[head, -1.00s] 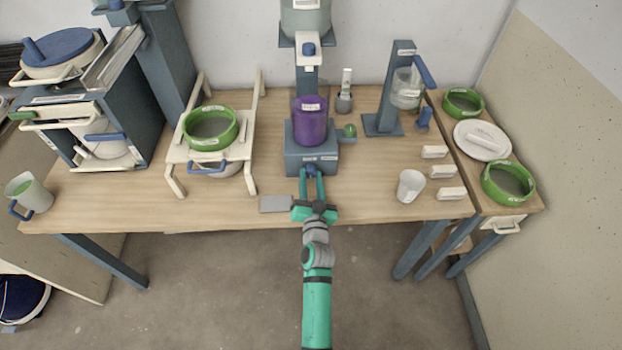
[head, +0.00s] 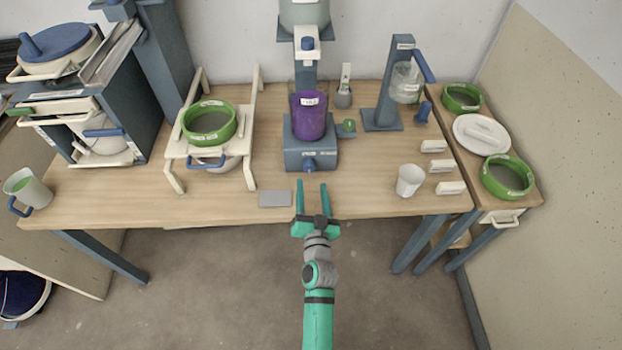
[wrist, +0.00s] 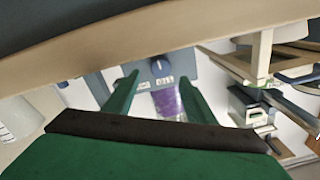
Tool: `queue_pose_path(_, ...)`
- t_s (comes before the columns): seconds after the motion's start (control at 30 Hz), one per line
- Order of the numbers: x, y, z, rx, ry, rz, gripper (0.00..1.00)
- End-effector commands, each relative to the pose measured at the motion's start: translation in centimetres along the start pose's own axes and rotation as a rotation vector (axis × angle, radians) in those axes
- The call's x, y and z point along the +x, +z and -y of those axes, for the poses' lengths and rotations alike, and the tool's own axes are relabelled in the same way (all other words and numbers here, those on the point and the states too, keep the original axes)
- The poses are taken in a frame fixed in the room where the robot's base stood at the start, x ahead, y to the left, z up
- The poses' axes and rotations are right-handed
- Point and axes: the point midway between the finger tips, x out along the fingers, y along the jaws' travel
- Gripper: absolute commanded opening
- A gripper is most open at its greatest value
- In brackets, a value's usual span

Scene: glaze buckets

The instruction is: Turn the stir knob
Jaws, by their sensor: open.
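The stir knob (head: 310,165) is a small blue knob low on the front of the blue-grey stirrer base (head: 325,154). A purple vessel (head: 309,122) with a white label stands on that base. My gripper (head: 312,184) is open and empty, just in front of the knob and apart from it. In the wrist view the knob (wrist: 160,66) shows between my two green fingers (wrist: 159,82), with a white label by it. The direction the knob is turned to is too small to tell.
A flat grey plate (head: 275,199) lies at the table's front edge, left of my gripper. A white cup (head: 409,180) and several small white blocks (head: 441,166) are to the right. A green-ringed sieve on a white stand (head: 190,152) is to the left.

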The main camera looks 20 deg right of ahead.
Motion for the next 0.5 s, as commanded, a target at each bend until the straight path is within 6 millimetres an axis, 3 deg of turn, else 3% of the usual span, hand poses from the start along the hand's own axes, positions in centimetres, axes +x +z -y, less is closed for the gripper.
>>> queue_pose_path(0.2, -3.2, 0.1, 0.0, -0.001, -0.001, 0.001, 0.51)
queue_pose_path(0.5, -4.6, 0.0, 0.0, -0.001, 0.0, 0.0, 0.51)
